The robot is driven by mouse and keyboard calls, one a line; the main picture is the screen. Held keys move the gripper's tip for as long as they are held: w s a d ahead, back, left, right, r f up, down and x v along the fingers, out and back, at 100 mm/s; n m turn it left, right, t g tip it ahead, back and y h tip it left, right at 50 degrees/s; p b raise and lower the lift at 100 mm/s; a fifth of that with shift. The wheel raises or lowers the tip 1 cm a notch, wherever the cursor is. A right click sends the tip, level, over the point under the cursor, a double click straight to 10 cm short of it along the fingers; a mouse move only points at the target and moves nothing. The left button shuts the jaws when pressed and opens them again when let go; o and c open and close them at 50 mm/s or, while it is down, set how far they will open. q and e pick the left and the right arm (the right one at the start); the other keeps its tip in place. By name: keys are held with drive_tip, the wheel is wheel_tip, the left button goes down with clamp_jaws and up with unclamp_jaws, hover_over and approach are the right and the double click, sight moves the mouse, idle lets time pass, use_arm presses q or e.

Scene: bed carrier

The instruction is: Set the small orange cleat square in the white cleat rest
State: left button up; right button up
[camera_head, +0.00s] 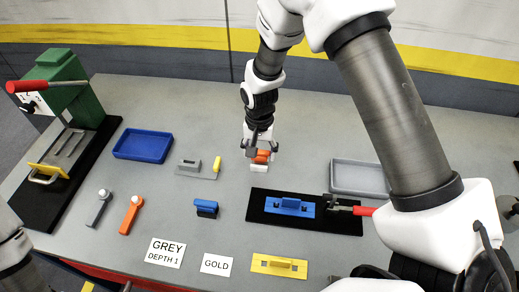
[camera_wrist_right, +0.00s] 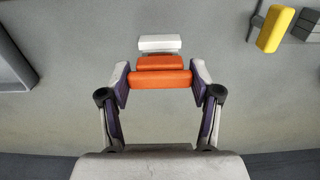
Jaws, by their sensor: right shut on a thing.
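The small orange cleat (camera_head: 262,156) is between the fingers of my right gripper (camera_head: 258,148), which is shut on it. In the right wrist view the cleat (camera_wrist_right: 160,80) spans the gap between both fingertips of the gripper (camera_wrist_right: 160,84), with its stepped part pointing away from the palm. The white cleat rest (camera_head: 258,168) is on the table just in front of the cleat in the head view. In the wrist view the rest (camera_wrist_right: 160,43) shows just beyond the cleat, with a thin gap between them. I cannot tell the cleat's height above the table. My left gripper is out of view.
A yellow piece (camera_head: 217,164) and a grey plate (camera_head: 194,168) lie to the left. A black mat (camera_head: 256,212) with a blue plate (camera_head: 290,207) lies in front. A grey tray (camera_head: 358,178) is right; a blue tray (camera_head: 143,145) is far left.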

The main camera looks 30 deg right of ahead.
drive_tip(key=shift+f+b, duration=0.4)
drive_tip(key=shift+f, duration=0.6)
drive_tip(key=o, duration=1.5)
wheel_tip(320, 180, up, 12)
drive_tip(key=shift+r, duration=0.1)
